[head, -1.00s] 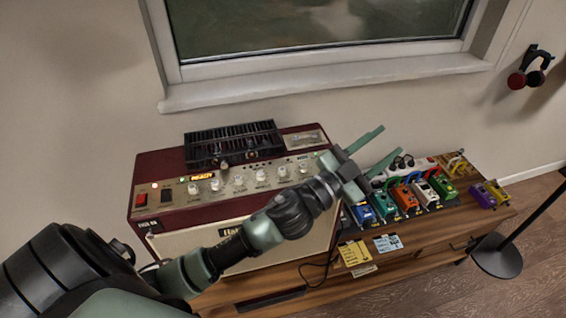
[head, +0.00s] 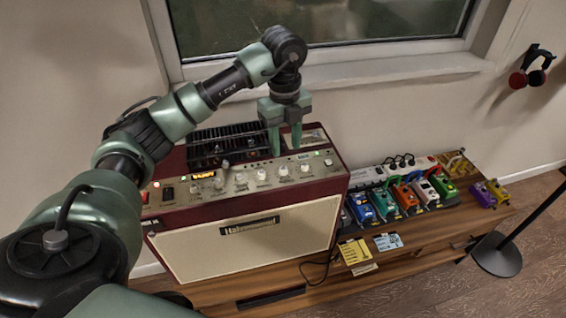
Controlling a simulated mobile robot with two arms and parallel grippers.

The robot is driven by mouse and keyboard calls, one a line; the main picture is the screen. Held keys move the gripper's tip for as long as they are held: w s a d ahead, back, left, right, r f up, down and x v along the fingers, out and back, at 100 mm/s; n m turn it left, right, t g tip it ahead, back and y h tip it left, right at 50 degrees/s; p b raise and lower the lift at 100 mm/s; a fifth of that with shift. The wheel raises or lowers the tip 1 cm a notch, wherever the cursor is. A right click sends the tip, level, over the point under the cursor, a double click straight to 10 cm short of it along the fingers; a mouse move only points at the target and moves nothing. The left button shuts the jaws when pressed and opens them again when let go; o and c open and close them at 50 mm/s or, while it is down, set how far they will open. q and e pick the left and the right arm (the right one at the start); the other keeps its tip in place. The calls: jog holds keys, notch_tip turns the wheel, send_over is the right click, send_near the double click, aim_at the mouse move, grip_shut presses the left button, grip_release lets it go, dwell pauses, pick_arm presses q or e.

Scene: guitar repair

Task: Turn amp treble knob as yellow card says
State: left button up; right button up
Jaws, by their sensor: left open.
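The maroon amp (head: 325,185) with a cream front stands on the wooden bench. Its sloped top panel carries a row of pale knobs (head: 262,174); the labels are too small to read, so I cannot tell which one is treble. My left gripper (head: 286,151) points down over the right part of the amp top, open and empty. Its fingertips are just behind and above the right-hand knobs, seemingly apart from them. My right gripper is out of view.
A black vented unit (head: 228,143) sits on the amp top beside my left gripper. Several coloured pedals (head: 408,197) and a white power strip (head: 375,174) stand to the right. The window sill is behind.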

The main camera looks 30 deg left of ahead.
aim_at(283, 168)
pick_arm(q)
jog(key=shift+s+a, duration=0.1)
jog(key=shift+a, duration=0.3)
notch_tip(283, 168, down, 6)
jog(key=shift+f+p, duration=0.1)
jog(key=shift+p, duration=1)
jog(key=shift+d+f, duration=0.1)
jog(key=shift+f, duration=0.6)
grip_shut()
